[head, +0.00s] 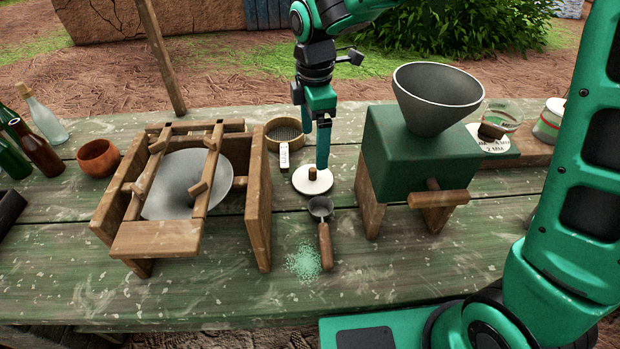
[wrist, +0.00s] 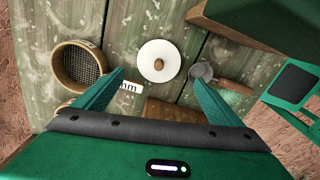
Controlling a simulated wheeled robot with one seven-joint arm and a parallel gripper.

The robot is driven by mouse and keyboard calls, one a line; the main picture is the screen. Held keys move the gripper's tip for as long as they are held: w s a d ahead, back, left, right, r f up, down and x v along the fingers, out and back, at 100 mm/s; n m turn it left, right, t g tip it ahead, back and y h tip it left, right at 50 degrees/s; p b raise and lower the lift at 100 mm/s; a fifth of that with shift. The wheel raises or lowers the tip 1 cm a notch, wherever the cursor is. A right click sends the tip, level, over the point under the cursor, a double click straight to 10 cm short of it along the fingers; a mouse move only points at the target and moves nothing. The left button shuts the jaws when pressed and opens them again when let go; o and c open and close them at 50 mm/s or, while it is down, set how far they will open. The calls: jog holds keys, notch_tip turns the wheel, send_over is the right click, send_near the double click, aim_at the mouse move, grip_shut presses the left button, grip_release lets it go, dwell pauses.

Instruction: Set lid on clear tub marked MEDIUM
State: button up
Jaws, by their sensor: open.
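The lid (head: 300,186) is a white disc with a brown knob, lying flat on the table between the wooden frame and the green grinder. It also shows in the wrist view (wrist: 148,76). My gripper (head: 322,166) is open and points down just above the lid. In the wrist view, its fingertips (wrist: 159,77) are spread on either side of the lid's knob, with nothing between them held.
The green grinder (head: 400,150) with its metal funnel (head: 437,95) stands right of the lid. The wooden frame (head: 258,205) stands left. A round sieve (head: 285,133), a small white label and a scoop (head: 325,240) are close by. A white-lidded jar (head: 549,122) is far right.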

aim_at(312, 169)
jog(key=shift+n, duration=0.7)
jog(key=shift+f, duration=0.35)
jog(key=f, duration=1)
jog(key=shift+w+a+f, duration=0.1)
jog(key=shift+w, duration=0.1)
jog(key=c, duration=0.9)
